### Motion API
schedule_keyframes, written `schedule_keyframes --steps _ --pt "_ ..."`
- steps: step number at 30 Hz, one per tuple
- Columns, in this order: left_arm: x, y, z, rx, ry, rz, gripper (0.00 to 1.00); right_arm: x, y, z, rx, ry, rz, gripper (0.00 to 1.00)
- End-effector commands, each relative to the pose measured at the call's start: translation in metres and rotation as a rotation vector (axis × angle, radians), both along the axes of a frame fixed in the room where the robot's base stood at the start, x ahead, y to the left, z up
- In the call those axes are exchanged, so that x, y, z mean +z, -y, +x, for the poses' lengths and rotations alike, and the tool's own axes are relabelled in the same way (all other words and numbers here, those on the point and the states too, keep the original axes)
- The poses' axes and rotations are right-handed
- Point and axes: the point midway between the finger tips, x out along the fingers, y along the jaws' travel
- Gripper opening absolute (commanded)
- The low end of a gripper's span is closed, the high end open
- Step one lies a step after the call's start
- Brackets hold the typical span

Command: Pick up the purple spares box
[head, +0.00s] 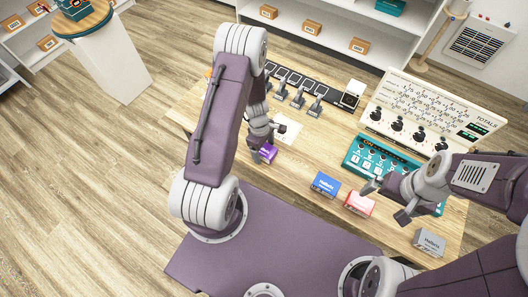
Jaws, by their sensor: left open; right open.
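The purple spares box (267,153) is a small box on the wooden table, left of the blue box. My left gripper (268,142) is open right at the purple box. One fingertip is at the box's left side and the other is above and to its right in the picture. The gripper hides part of the box, and I cannot tell whether the fingers touch it. My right gripper (386,203) is open and empty, right of the red box and well away from the purple one.
A blue box (325,184), a red box (360,203) and a grey box (430,242) stand along the table's near side. A teal switch panel (352,160), a white dial board (430,106) and a row of levers (300,88) stand behind. White paper (288,129) lies near my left gripper.

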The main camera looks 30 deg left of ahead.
Motion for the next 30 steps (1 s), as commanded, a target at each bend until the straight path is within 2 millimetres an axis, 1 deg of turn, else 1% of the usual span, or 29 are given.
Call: schedule_keyframes --steps 6,8,9,11,12,14,20,23,26,29,30 --pt "-0.001 0.0 0.0 -0.002 0.001 0.001 0.8 0.0 0.0 0.0 0.0 0.0 0.0 1.0" --pt "-0.001 0.0 0.0 -0.001 0.001 0.001 0.64 0.0 0.0 0.0 0.0 0.0 0.0 1.0" --pt "-0.001 0.0 0.0 -0.001 0.001 0.001 0.52 0.0 0.0 0.0 0.0 0.0 0.0 1.0" --pt "-0.001 0.0 0.0 -0.001 0.001 0.001 0.36 0.0 0.0 0.0 0.0 0.0 0.0 1.0" --pt "-0.001 0.0 0.0 -0.001 0.001 0.001 0.25 0.0 0.0 0.0 0.0 0.0 0.0 1.0" --pt "-0.001 0.0 0.0 -0.001 0.001 0.001 0.1 0.0 0.0 0.0 0.0 0.0 0.0 1.0" --pt "0.0 0.0 0.0 -0.001 0.001 0.001 0.1 0.0 0.0 0.0 0.0 0.0 0.0 1.0" --pt "0.005 0.0 0.001 -0.001 0.002 0.001 0.1 0.003 0.0 0.0 0.0 0.0 0.0 1.0" --pt "0.017 0.0 0.001 -0.001 0.004 0.001 0.1 0.008 0.0 0.0 0.0 0.0 0.0 1.0" --pt "0.035 0.0 0.001 -0.003 0.005 0.001 0.1 0.014 0.0 0.0 0.0 0.0 0.0 1.0" --pt "0.045 0.0 0.002 -0.002 0.005 0.001 0.1 0.018 0.0 0.0 0.0 0.0 0.0 1.0"
